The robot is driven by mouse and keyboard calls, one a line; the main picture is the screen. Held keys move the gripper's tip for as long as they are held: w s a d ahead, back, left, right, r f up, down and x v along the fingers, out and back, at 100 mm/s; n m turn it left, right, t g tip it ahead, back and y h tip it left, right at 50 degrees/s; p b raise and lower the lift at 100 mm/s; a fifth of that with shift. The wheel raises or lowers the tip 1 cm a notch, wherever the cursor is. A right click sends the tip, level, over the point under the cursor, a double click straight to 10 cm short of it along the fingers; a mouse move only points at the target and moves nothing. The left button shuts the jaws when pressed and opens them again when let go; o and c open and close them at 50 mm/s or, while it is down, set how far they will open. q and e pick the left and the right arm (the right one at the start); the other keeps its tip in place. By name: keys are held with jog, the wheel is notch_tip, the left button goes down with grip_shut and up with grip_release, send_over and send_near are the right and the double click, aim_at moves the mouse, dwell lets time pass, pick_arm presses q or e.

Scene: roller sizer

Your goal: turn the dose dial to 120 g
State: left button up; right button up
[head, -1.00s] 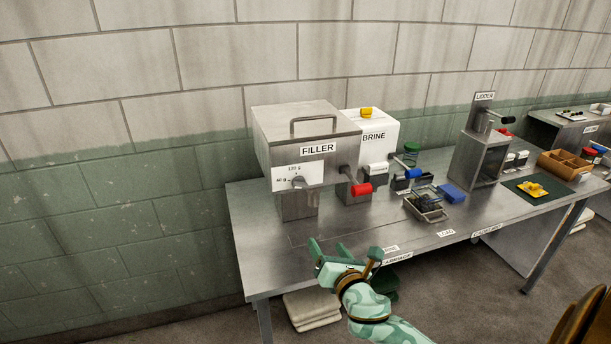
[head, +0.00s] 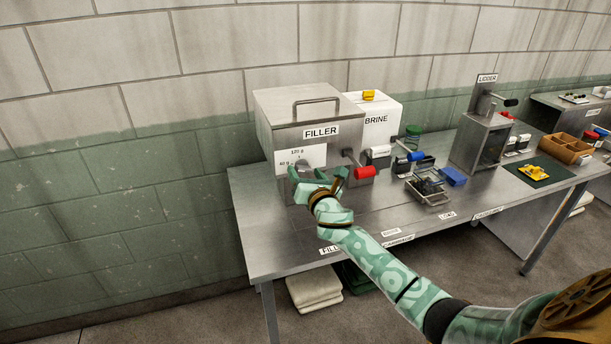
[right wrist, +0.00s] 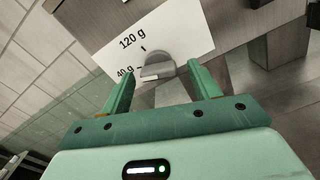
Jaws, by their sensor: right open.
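My right gripper (head: 316,174) is in front of the plate and partly hides the dial in the head view. Its fingers (right wrist: 159,76) are open, one on either side of the dial, with gaps visible. My left gripper is not in view.
A red-handled lever (head: 364,172) sticks out of the filler just right of my gripper. The white brine box (head: 376,121) stands beside it. A wire basket (head: 428,188), blue parts and the lidder (head: 483,140) stand further right. The bench front is mostly clear.

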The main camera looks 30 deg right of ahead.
jog(key=shift+w, duration=0.3)
jog(key=c, duration=1)
jog(key=shift+m, duration=0.3)
jog(key=m, duration=0.5)
jog(key=shift+r, duration=0.1)
jog(key=m, duration=0.6)
jog(key=shift+m, duration=0.3)
